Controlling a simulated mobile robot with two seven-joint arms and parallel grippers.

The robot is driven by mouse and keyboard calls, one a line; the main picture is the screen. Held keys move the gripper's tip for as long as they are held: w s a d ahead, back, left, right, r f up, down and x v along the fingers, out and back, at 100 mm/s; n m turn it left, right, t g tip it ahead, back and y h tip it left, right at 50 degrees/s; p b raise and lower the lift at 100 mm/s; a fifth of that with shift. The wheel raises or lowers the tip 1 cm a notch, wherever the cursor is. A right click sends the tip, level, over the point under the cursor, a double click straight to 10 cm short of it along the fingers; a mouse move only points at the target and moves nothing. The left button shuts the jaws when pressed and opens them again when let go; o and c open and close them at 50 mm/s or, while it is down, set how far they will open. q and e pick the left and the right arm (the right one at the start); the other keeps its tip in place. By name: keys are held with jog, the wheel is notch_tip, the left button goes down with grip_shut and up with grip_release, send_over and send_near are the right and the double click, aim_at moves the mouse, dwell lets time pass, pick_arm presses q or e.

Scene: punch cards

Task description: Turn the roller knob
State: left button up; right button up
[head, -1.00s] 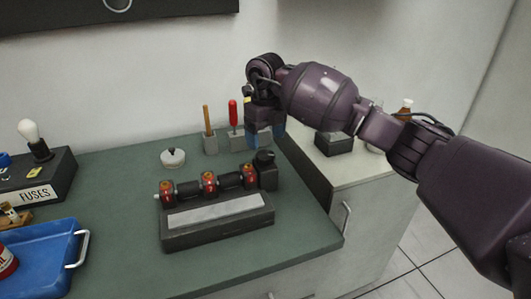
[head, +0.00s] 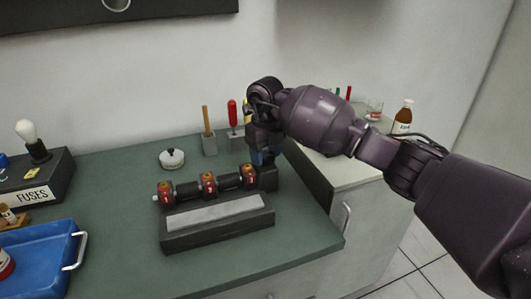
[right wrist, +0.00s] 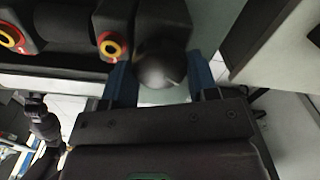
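A dark roller device (head: 217,210) with a pale strip and several red-and-orange rings on its roller sits on the green bench. Its dark round knob, at the right end, is mostly hidden behind my right gripper in the head view. In the right wrist view the roller knob (right wrist: 160,66) lies between the two blue fingers. My right gripper (head: 265,157) points down over the knob; in the right wrist view its fingers (right wrist: 162,80) are apart, one on each side. I cannot tell whether they touch the knob.
Upright tools in grey holders, including a red-handled one (head: 232,114), stand just behind. A white lidded pot (head: 172,158) is behind the roller. A blue tray (head: 40,262) and a fuse box (head: 38,180) are at left. The bench front is clear.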

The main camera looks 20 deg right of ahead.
jog(key=shift+c, duration=1.3)
jog(key=shift+n, duration=0.3)
